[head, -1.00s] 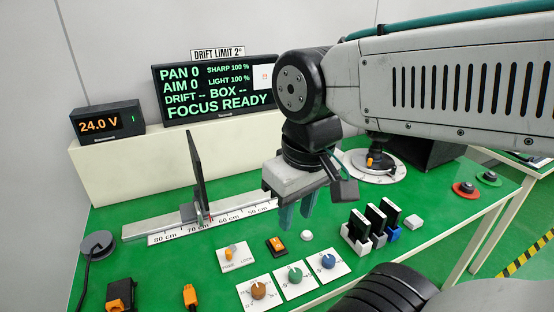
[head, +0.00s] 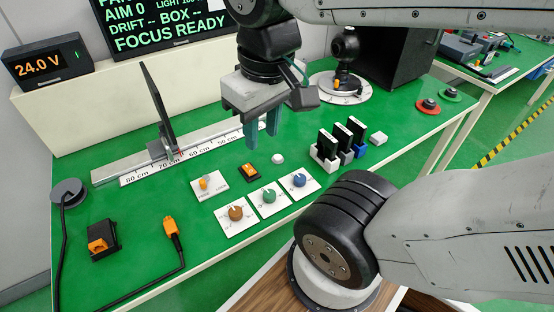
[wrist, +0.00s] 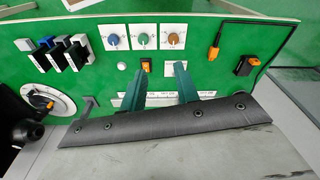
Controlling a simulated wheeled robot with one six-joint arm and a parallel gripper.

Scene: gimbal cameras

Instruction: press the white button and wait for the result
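The white button (head: 278,159) is a small round white dome on the green bench, behind the blue dial and right of the orange rocker switch (head: 249,172). It also shows in the wrist view (wrist: 122,66). My gripper (head: 261,138) points down with its two teal fingers apart and nothing between them. In the head view the fingertips appear just behind and left of the button. In the wrist view the fingers (wrist: 160,66) lie to the right of the button, not covering it. The screen (head: 170,28) reads "DRIFT -- BOX --" and "FOCUS READY"; its top is cut off.
Three dials in orange, green (head: 269,196) and blue stand at the front. Upright black plates in holders (head: 342,143) and a white block (head: 377,138) are to the right. A ruler rail (head: 190,153) with an upright black panel lies left. Red and green buttons are far right.

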